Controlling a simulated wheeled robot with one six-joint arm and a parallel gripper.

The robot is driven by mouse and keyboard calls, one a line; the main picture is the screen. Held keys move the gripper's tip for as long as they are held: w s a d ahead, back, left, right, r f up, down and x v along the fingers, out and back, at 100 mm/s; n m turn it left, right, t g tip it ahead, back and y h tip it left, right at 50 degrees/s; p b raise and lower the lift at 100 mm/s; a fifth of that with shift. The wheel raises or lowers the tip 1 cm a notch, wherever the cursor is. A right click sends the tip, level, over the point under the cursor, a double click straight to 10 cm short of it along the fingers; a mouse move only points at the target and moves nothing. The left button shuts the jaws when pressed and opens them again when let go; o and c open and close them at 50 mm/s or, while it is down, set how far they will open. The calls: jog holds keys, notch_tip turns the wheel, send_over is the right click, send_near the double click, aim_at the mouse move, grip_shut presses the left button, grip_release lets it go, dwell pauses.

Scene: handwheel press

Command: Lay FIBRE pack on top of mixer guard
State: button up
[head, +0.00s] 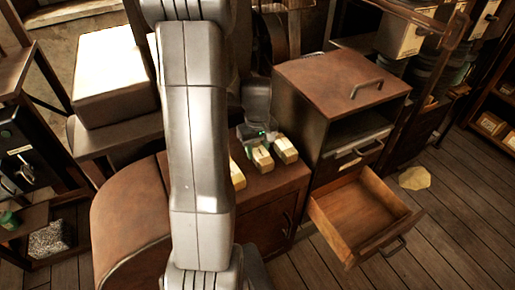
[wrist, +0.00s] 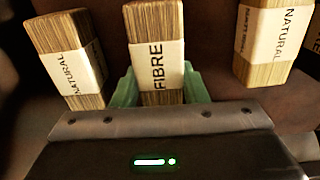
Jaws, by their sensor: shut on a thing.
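The FIBRE pack (wrist: 157,55) is a tan bristle block with a white paper band, in the middle of the wrist view. My gripper (wrist: 158,92) is shut on its near end, with green finger pads on both sides. In the head view the FIBRE pack (head: 262,158) appears as the middle block, by my gripper (head: 257,146) over the brown cabinet top. I cannot tell whether it is lifted clear. A brown rounded cover (head: 122,215) left of my arm may be the mixer guard; no label shows, and my arm hides part of it.
NATURAL packs stand left (wrist: 68,60) and right (wrist: 267,45) of the FIBRE pack, close by. A drawer (head: 362,215) stands open below a brown cabinet (head: 340,80) at the right. A white-topped box (head: 112,70) is at the back left. My arm crosses the head view.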

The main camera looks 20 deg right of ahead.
aim_at(257, 148)
jog(key=o, duration=1)
jog(key=shift+f, duration=0.1)
notch_tip(257, 148, up, 12)
jog(key=shift+r+b, duration=0.15)
jog(key=shift+b, duration=0.15)
